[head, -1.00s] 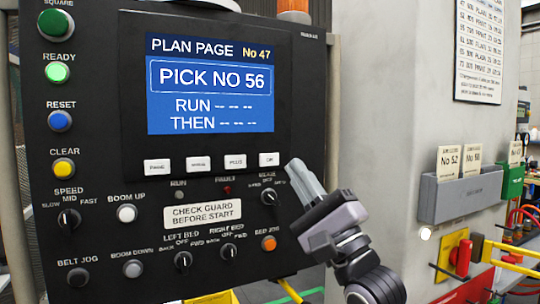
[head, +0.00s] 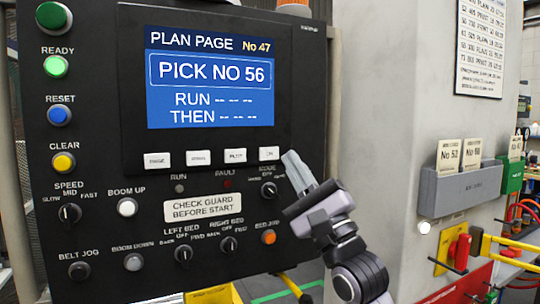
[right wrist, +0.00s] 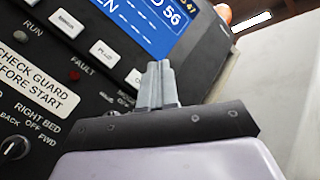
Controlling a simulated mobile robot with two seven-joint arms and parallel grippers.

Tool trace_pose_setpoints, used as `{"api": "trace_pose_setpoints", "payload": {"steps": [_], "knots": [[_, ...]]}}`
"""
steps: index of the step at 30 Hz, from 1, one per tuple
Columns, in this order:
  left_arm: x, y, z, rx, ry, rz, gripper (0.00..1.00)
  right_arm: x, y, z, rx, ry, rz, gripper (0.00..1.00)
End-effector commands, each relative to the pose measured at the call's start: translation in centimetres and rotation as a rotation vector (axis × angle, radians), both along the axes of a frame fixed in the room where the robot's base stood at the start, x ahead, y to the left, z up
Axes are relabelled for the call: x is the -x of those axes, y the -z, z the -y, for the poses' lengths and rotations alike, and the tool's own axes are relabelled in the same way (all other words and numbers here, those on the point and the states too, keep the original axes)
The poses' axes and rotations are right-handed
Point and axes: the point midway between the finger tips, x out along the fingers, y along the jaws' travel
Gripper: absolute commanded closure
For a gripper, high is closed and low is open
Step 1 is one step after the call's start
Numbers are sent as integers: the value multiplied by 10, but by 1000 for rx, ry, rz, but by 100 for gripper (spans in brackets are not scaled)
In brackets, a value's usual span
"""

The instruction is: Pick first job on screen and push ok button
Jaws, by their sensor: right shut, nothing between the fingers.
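The screen (head: 210,85) on the black panel reads "PLAN PAGE No 47", "PICK NO 56", and "RUN" and "THEN" with dashes. Below it is a row of white buttons; the rightmost is the OK button (head: 269,154). My right gripper (head: 288,158) is shut and empty, its fingertips just right of the OK button in the head view. In the right wrist view the gripper (right wrist: 158,66) points up toward the panel, and the OK button (right wrist: 134,79) shows just left of the fingers. I cannot tell whether they touch it. My left gripper is not in view.
Left of the screen are green, blue and yellow buttons and knobs. A "CHECK GUARD BEFORE START" label (head: 202,207) sits below the white buttons. At right, a grey card holder (head: 468,186) with numbered cards hangs on a pale wall, below a printed list (head: 481,45).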

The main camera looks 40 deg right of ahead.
Motion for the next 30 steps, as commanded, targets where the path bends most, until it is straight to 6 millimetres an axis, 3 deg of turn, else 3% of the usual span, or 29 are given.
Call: {"api": "trace_pose_setpoints", "payload": {"steps": [6, 12, 30], "knots": [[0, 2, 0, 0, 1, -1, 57, -31, -1, 7, 1, 0, -1, 100], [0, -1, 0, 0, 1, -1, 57, -48, -1, 11, 0, 0, 0, 100], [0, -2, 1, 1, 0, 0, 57, -54, 0, 13, 1, -1, 0, 100]]}}
